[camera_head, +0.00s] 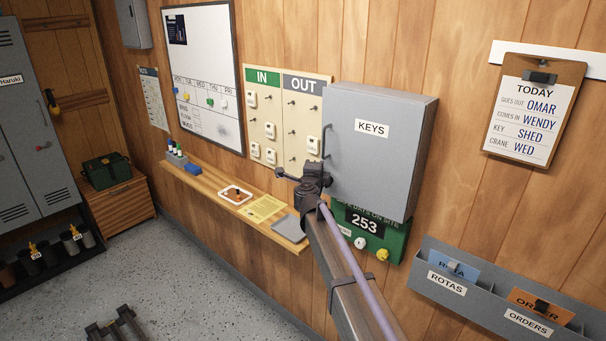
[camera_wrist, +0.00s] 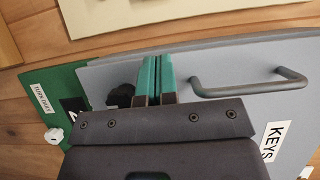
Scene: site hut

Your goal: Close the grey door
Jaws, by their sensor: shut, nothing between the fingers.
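The grey door (camera_head: 368,160) is the front of the wall cabinet labelled KEYS, with a dark bar handle (camera_head: 325,141) at its left edge. In the head view it looks flush or nearly flush with the cabinet; I cannot tell whether a small gap is left. My gripper (camera_head: 281,173) is at the door's lower left corner, pointing left. In the wrist view, its teal fingers (camera_wrist: 153,75) are together and empty, with the grey door (camera_wrist: 240,115) behind them and the handle (camera_wrist: 248,86) to their right. Contact with the door cannot be told.
A green days board (camera_head: 368,230) hangs below the cabinet, partly hidden by my arm. A wooden shelf (camera_head: 215,190) with papers and a tray runs along the wall at left. Grey file pockets (camera_head: 480,290) are at lower right. Grey lockers (camera_head: 30,130) stand far left.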

